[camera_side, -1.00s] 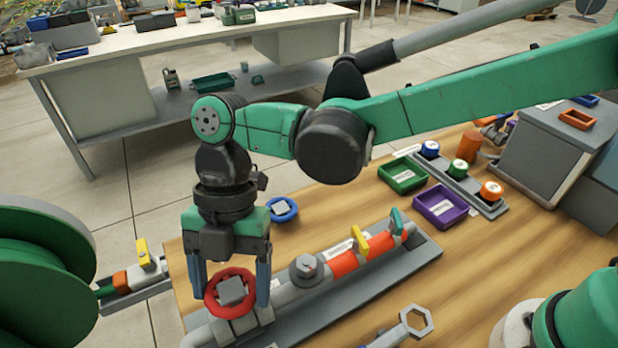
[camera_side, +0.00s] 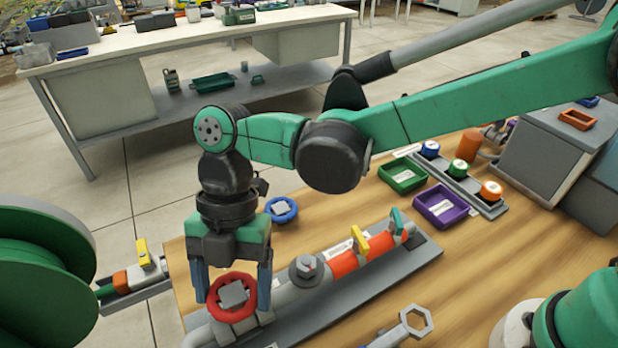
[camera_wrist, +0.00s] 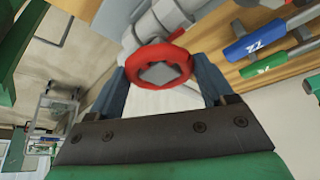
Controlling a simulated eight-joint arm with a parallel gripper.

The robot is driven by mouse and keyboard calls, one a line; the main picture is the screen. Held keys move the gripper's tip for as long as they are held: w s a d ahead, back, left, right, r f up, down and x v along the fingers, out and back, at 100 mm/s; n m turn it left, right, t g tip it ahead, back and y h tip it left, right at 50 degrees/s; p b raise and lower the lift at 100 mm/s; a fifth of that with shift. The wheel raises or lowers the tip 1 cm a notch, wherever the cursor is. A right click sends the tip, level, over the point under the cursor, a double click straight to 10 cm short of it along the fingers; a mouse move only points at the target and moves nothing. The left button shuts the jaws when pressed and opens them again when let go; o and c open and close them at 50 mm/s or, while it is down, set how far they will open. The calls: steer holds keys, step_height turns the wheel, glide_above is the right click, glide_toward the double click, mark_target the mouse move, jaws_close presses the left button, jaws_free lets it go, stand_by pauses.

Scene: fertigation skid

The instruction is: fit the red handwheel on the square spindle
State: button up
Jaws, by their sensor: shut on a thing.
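The red handwheel (camera_side: 231,318) is a ring with a grey hub in its middle. My gripper (camera_side: 232,292) points down with its two blue fingers at either side of the handwheel and is shut on it. The wheel also shows between the fingers in the wrist view (camera_wrist: 160,56). It is at the near left end of the grey pipe assembly (camera_side: 285,294), in front of or over a valve body there. The square spindle cannot be made out, so I cannot tell whether the wheel is on it.
A blue handwheel (camera_side: 282,210) lies on the wooden table behind the pipe. A yellow lever (camera_side: 359,241) and a teal lever (camera_side: 397,221) stand on the pipe. A grey wrench (camera_side: 410,326) lies in front. Green (camera_side: 402,176) and purple (camera_side: 441,205) trays stand at right.

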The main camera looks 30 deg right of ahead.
steer(key=o, duration=1.2)
steer(key=shift+c, duration=0.2)
